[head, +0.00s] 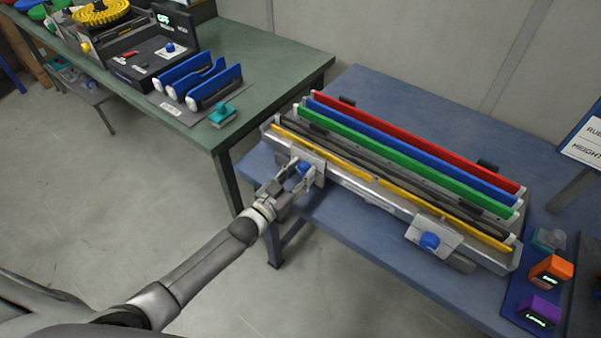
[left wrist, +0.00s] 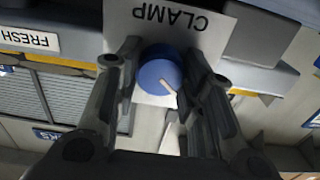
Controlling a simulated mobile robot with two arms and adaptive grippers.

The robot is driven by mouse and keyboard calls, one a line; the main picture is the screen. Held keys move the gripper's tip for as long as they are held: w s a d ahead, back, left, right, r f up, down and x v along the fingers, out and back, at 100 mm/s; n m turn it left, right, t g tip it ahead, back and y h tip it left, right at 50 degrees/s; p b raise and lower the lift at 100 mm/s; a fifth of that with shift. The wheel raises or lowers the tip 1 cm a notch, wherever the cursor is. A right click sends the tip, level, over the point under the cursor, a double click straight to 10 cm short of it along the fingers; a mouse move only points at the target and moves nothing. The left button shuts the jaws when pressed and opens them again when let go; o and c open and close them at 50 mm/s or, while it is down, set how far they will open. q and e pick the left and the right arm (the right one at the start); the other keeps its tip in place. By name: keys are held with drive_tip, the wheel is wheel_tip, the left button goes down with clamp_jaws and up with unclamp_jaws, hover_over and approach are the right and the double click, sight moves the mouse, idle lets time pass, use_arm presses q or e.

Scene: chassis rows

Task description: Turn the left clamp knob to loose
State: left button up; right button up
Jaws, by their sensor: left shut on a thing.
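The left clamp knob (head: 303,168) is a blue round knob on a light plate at the left front of the long grey chassis (head: 350,185). In the left wrist view the blue knob (left wrist: 160,72) has a pale pointer line toward the lower right, and the plate (left wrist: 190,25) reads CLAMP upside down. My left gripper (head: 296,180) is shut on this knob, with one finger on each side. The right clamp knob (head: 429,241), also blue, sits on its own plate at the right front. My right gripper is not in view.
Red, blue, green, dark and yellow bars lie along the chassis on a blue table (head: 400,110). An orange device (head: 551,271) and a purple device (head: 540,309) stand at the right. A green table (head: 270,60) with blue-barred parts stands at the back left.

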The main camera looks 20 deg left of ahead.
use_arm(q)
drive_tip(key=n, duration=0.4)
drive_tip(key=shift+f+b, duration=0.2)
drive_tip(key=shift+b, duration=0.1)
drive_tip(key=shift+n, duration=1.5)
drive_tip(key=o, duration=1)
drive_tip(key=shift+r, duration=0.1)
drive_tip(key=shift+o, duration=0.2)
drive_tip(key=shift+s+a, duration=0.1)
drive_tip(key=shift+s, duration=0.05)
drive_tip(key=v, duration=1.1)
drive_tip(key=shift+s, duration=0.4)
drive_tip(key=shift+a, duration=0.1)
